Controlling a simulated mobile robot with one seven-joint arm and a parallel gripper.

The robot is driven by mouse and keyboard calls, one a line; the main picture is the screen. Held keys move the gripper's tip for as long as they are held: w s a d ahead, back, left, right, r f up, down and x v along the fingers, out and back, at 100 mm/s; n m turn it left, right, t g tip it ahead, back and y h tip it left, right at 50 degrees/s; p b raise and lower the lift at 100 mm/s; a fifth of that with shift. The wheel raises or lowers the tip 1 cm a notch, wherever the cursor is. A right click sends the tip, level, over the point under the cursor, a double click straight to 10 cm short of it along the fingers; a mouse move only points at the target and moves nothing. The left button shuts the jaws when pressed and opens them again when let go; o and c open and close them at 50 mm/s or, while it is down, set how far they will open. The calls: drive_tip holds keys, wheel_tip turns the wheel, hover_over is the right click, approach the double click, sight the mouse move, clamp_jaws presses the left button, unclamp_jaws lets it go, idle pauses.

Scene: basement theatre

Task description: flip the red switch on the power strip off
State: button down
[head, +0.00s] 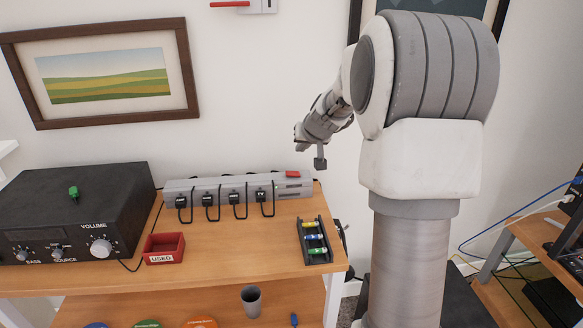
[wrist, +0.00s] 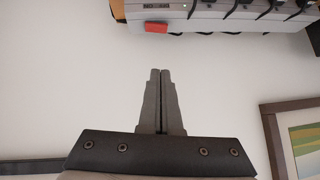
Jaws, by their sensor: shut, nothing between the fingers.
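The grey power strip (head: 222,189) lies along the back of the wooden table against the wall, with several black plugs in it. Its red switch (head: 292,174) is on top near the right end. In the wrist view the strip (wrist: 210,14) is at the top edge, upside down, with the red switch (wrist: 156,27) just left of centre. My gripper (head: 320,163) is above and to the right of the switch, apart from it. In the wrist view my gripper (wrist: 159,72) has its fingers together with nothing between them. Whether the switch is on or off I cannot tell.
A black amplifier (head: 70,205) with a green item on it stands at left. A red USED tray (head: 163,249) and a black battery holder (head: 306,256) are on the table (head: 225,262). A wall switch with a red lever (head: 256,5) is above. The table's middle is clear.

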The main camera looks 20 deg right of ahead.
hover_over(289, 172)
drive_tip(key=s, duration=0.3)
drive_tip(key=f, duration=0.6)
drive_tip(key=shift+w+d+f+b, duration=0.1)
drive_tip(key=shift+d+f+b, duration=0.2)
drive_tip(key=shift+f, duration=0.1)
drive_tip(key=f, duration=0.1)
drive_tip(key=f+b, duration=0.1)
drive_tip(key=shift+w+a+f, duration=0.15)
drive_tip(key=shift+w+f, duration=0.1)
drive_tip(key=shift+f, duration=0.05)
drive_tip(key=shift+a+f, duration=0.15)
drive_tip(key=shift+f, duration=0.65)
drive_tip(key=shift+w+a+f+b, duration=0.15)
drive_tip(key=shift+f+b, duration=0.35)
drive_tip(key=shift+b, duration=0.3)
drive_tip(key=shift+r, duration=0.25)
drive_tip(key=shift+f, duration=0.1)
